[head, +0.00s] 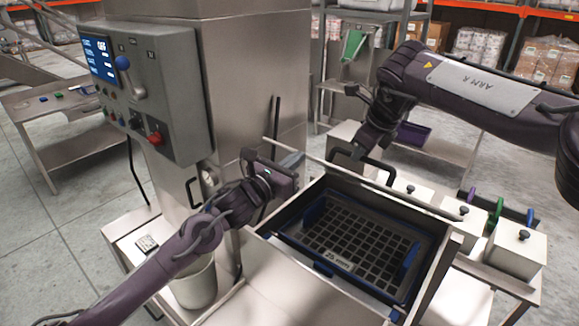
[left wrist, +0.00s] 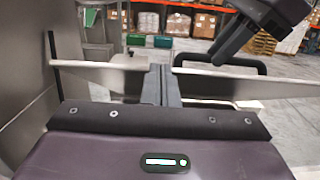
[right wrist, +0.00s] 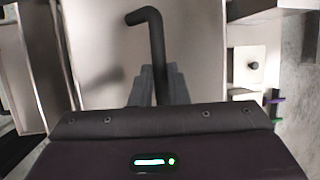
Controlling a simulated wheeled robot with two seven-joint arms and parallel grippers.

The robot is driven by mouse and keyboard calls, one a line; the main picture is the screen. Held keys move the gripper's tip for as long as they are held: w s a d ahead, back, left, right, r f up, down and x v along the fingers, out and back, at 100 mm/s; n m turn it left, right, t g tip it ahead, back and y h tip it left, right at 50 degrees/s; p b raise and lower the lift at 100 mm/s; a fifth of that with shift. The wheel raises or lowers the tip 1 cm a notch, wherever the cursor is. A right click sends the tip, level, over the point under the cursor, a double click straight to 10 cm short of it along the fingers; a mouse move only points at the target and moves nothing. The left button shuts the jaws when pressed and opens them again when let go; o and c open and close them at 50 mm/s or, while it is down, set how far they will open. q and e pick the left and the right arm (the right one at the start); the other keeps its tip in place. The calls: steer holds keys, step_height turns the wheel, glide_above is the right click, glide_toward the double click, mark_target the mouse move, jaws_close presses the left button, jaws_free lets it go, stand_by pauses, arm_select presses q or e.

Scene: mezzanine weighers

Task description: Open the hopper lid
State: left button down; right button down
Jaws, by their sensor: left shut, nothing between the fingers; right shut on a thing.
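The hopper lid (head: 425,208) stands raised, seen nearly edge-on, along the far right side of the hopper. The hopper opening (head: 268,232) is uncovered, with a dark grid inside. My right gripper (head: 357,153) is shut on the black lid handle (head: 380,166), on the lid's far side. In the right wrist view the bent handle (right wrist: 152,40) rises from between the fingertips before the pale lid face (right wrist: 195,50). My left gripper (head: 290,160) is shut and empty near the lid's left end. Its closed fingers show in the left wrist view (left wrist: 165,82), in front of the lid edge.
A control box (head: 165,75) with screen, lever and red knob hangs on the steel column at left. A white bucket (head: 195,285) stands below my left arm. Lidded white bins (head: 515,250) stand right of the hopper. A low table (head: 65,120) is farther left.

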steer(key=shift+s+f, duration=0.35)
steer(key=shift+f, duration=0.3)
steer(key=c, duration=1.8)
jaws_free()
steer(key=shift+a, duration=0.1)
steer(key=o, duration=0.4)
steer(key=shift+w+d, duration=0.1)
steer(key=shift+d, duration=0.1)
